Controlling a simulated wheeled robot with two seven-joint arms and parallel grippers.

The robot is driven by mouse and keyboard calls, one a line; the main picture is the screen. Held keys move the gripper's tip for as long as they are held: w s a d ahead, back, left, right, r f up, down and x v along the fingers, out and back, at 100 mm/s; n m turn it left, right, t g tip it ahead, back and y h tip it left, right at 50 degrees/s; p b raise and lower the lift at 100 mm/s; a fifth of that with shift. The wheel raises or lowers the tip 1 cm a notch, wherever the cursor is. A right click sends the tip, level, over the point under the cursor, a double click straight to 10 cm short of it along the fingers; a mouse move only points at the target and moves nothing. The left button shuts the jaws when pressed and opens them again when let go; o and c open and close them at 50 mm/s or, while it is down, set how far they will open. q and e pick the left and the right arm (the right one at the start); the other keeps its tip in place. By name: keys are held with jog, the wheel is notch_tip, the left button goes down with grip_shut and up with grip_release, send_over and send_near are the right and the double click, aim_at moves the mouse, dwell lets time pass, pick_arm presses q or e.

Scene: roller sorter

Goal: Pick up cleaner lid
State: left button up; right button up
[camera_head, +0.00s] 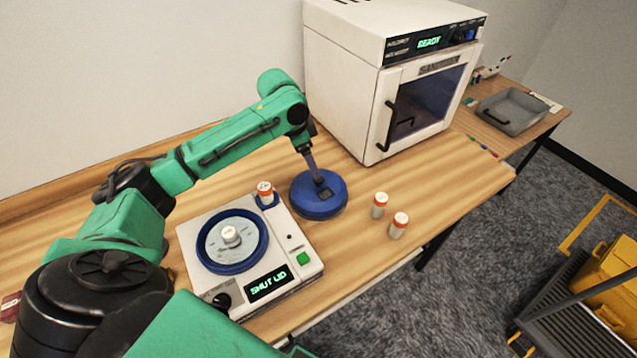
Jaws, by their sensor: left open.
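The cleaner lid, a round blue disc (309,208), lies flat on the wooden table just right of the cleaner. My left gripper (323,184) points down at the middle of the lid, with its fingertips at or just above the dark centre part. It is open; whether the fingers touch the lid is too small to tell. The cleaner (293,258) is a white box with an uncovered round blue-rimmed bowl, and its display reads "SHUT LID". My right gripper is not in view.
A white oven-like machine (345,90) stands behind. A grey tray (511,112) sits far right.

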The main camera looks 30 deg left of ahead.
pick_arm(q)
jog(key=p, duration=0.2)
send_over(319, 187)
jog(key=a, duration=0.1)
jog(key=x, duration=0.3)
jog(key=s+a+x, duration=0.1)
jog(key=x, duration=0.1)
jog(key=shift+w+f, duration=0.15)
jog(key=shift+f, duration=0.35)
jog(key=shift+d+f, duration=0.2)
jog(key=shift+f, duration=0.3)
grip_shut()
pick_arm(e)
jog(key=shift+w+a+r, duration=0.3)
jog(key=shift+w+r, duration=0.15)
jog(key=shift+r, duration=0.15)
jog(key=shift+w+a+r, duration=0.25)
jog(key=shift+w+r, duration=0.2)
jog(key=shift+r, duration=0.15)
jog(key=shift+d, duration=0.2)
